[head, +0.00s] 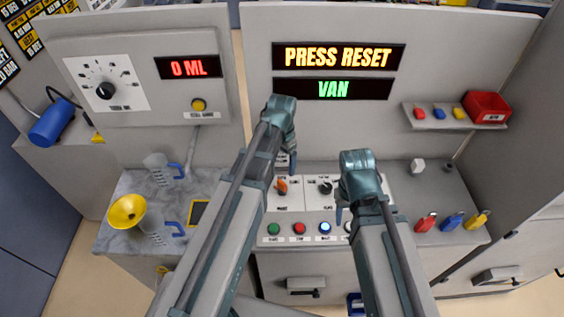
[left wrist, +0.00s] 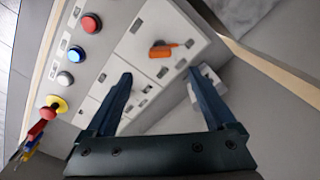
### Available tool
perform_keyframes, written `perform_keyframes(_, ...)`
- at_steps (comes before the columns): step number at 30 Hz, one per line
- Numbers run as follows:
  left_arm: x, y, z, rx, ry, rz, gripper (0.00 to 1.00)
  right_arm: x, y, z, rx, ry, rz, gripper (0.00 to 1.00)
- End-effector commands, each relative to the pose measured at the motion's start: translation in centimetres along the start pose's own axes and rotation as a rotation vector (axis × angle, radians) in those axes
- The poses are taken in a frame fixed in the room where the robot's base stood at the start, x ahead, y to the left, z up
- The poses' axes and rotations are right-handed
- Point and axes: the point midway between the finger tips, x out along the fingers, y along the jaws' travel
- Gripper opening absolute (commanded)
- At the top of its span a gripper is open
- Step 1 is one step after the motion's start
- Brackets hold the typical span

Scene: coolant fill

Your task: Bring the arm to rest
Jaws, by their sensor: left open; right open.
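My left gripper (head: 286,146) is above the control panel, in front of the message board. In the left wrist view its two fingers (left wrist: 159,76) are spread apart with nothing between them. The panel with an orange switch lever (left wrist: 163,50) shows behind them. My right gripper (head: 350,200) is to the right and lower, over the right part of the panel. Its jaws are open, and I see nothing held in it. The arm partly hides the panel and its knobs. The board (head: 338,57) reads "PRESS RESET" and "VAN".
Buttons line the panel front: green (head: 273,228), red (head: 299,228) and a lit blue one (head: 325,227). A yellow funnel (head: 128,211) and measuring jugs stand on the left counter. Red, blue and yellow tags (head: 452,221) lie at right. A shelf (head: 455,116) holds a red bin.

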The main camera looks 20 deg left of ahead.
Motion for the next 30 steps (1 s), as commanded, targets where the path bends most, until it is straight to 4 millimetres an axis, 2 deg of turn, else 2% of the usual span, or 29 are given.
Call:
perform_keyframes(1,-1.3,0.0,0.0,0.0,0.0,0.0,0.89,-1.3,0.1,0.1,0.002,0.0,0.0,0.5)
perform_keyframes(5,-2.1,0.0,0.0,0.0,0.0,0.0,0.89,-2.1,0.2,0.1,0.004,0.0,-0.001,0.5)
perform_keyframes(17,-1.9,0.3,0.1,-0.001,-0.001,0.0,0.89,-1.9,0.2,0.1,0.005,0.0,-0.001,0.5)
perform_keyframes(20,-0.1,2.6,0.9,-0.013,-0.01,-0.006,0.89,-0.1,0.0,0.0,0.004,0.0,-0.001,0.5)
perform_keyframes(24,3.8,8.4,3.2,-0.062,-0.036,-0.031,0.89,3.8,-0.3,-0.2,0.0,0.0,0.0,0.5)
perform_keyframes(27,6.0,11.9,5.0,-0.102,-0.052,-0.052,0.89,6.0,-0.6,-0.3,-0.003,0.0,0.001,0.5)
perform_keyframes(30,7.5,14.3,6.4,-0.136,-0.06,-0.071,0.89,7.5,-0.7,-0.4,-0.006,0.0,0.001,0.5)
